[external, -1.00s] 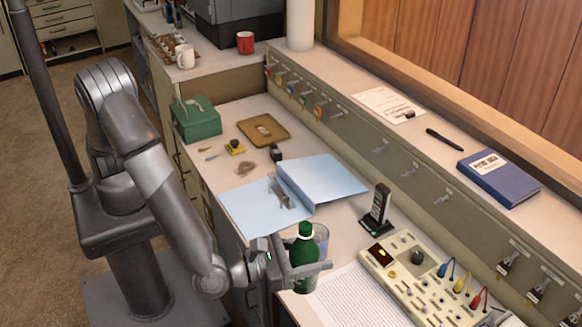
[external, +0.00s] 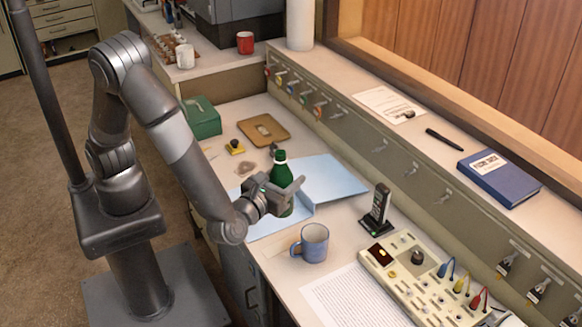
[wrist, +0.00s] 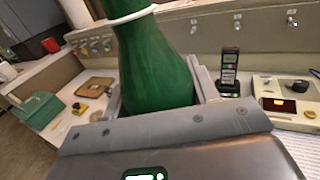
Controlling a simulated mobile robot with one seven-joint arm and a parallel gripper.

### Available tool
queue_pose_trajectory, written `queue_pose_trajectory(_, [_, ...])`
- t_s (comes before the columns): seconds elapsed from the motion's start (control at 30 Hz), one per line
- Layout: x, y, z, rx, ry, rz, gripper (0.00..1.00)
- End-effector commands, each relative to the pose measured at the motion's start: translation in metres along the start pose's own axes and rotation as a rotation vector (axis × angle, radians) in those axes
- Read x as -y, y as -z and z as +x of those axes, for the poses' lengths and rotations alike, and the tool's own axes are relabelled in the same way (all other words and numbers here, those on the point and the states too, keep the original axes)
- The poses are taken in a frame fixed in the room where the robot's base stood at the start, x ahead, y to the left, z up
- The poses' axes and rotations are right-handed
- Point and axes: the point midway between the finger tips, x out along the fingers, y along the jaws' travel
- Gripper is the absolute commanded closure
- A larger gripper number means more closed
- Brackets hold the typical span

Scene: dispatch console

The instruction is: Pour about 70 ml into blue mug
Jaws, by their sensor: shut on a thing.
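My gripper (external: 287,193) is shut on a green bottle (external: 281,180) with a white ring at its neck. The bottle is upright, over the light blue open folder in the external view; whether it touches the folder I cannot tell. In the wrist view the bottle (wrist: 155,65) stands between the fingers, its top cut off by the frame. The blue mug (external: 311,245) stands upright on the desk, nearer the camera than my gripper and a little to its right. The mug's inside is hard to see. The mug does not show in the wrist view.
A cordless phone (external: 378,210) stands in its cradle beside the cream switch panel (external: 415,262). Printed paper (external: 350,297) lies right of the mug. The folder (external: 335,178), a tan tray (external: 284,136) and a green box (external: 203,120) lie farther back.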

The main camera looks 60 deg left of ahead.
Motion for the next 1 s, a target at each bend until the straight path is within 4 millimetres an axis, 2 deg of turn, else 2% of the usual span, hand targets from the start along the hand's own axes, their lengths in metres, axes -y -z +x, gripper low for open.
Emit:
queue_pose_trajectory(0.2, [-0.021, -0.001, 0.009, 0.004, -0.064, 0.004, 0.73])
queue_pose_trajectory(0.57, [-0.020, 0.028, 0.008, 0.004, -0.060, 0.006, 0.73])
queue_pose_trajectory(0.77, [-0.020, 0.058, 0.008, 0.005, -0.060, 0.007, 0.73])
queue_pose_trajectory(1.0, [-0.020, 0.107, 0.009, 0.004, -0.060, 0.008, 0.73])
